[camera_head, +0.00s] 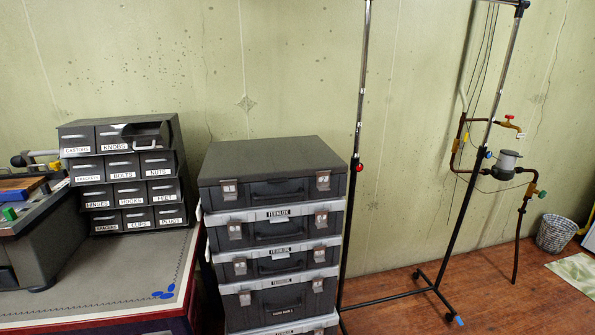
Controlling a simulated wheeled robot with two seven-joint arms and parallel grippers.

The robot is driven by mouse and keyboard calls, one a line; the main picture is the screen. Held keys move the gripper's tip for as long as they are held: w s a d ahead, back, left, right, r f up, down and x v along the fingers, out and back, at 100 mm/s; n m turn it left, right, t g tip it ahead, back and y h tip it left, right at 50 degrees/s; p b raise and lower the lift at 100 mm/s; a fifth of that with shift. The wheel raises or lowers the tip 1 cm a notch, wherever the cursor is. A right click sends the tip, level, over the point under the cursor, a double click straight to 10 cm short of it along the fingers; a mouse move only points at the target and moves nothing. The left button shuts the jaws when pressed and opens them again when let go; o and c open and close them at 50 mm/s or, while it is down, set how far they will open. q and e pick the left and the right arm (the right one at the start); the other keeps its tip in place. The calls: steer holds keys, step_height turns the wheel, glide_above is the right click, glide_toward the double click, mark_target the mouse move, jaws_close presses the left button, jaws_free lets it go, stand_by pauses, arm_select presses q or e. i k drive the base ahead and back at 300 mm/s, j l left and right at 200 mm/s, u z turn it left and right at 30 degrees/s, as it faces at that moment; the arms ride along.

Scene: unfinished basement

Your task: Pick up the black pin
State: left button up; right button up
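I cannot make out a black pin anywhere in the head view. A dark grey drawer cabinet (124,174) stands on the table at the left, with labelled drawers such as KNOBS, BOLTS, NUTS, HOOKS, CLIPS and PLUGS. Its top right drawer (147,135) is pulled out, and its contents are too small to tell. Neither of my grippers is in view.
A dark machine (40,230) stands at the left. Stacked black cases (272,190) rise beside the table. A wheeled rack (450,230), pipes and a wastebasket (555,233) stand to the right.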

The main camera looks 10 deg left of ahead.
mark_target(46, 188)
steer(key=u, duration=1.3)
